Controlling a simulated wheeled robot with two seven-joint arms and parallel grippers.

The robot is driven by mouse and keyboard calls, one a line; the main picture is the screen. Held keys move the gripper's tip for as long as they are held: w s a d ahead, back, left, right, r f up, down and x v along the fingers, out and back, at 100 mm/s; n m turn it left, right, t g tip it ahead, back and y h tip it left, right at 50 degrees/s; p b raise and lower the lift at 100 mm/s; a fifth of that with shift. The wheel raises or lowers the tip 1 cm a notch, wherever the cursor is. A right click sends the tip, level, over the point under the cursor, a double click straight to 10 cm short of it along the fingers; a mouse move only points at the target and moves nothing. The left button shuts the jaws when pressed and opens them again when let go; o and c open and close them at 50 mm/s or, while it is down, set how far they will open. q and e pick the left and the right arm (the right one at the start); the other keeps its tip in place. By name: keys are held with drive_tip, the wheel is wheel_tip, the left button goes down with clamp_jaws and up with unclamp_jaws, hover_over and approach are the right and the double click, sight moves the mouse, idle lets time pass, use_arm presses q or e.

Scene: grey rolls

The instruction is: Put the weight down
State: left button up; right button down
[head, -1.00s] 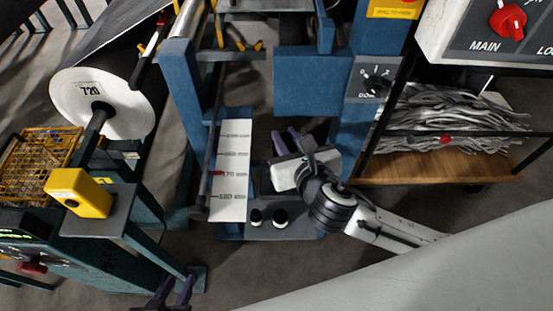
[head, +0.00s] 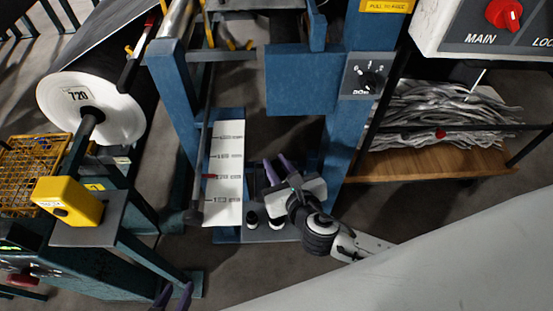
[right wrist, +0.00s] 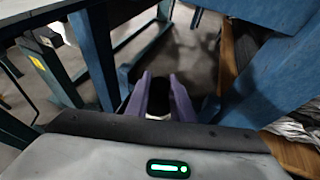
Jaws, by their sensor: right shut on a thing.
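My right gripper (head: 276,166) has purple fingers and is over the foot of the blue frame, right of the white scale strip (head: 230,175). In the right wrist view its fingers (right wrist: 160,85) are shut on a small weight (right wrist: 158,103), dark above and white below. The held weight is not clear in the head view.
Blue posts (head: 346,140) flank the base plate. A thin dark rod (head: 200,160) hangs left of the scale strip. A white roll (head: 90,108) and yellow box (head: 68,201) are left. A wooden shelf (head: 420,166) with grey strips is right.

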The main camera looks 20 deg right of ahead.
drive_tip(key=shift+w+f, duration=0.2)
drive_tip(key=shift+f, duration=0.1)
drive_tip(key=c, duration=2)
unclamp_jaws()
drive_tip(key=shift+s+f, duration=0.15)
drive_tip(key=shift+f, duration=0.25)
drive_tip(key=o, duration=0.5)
drive_tip(key=shift+c, duration=0.2)
drive_tip(key=shift+r, duration=0.1)
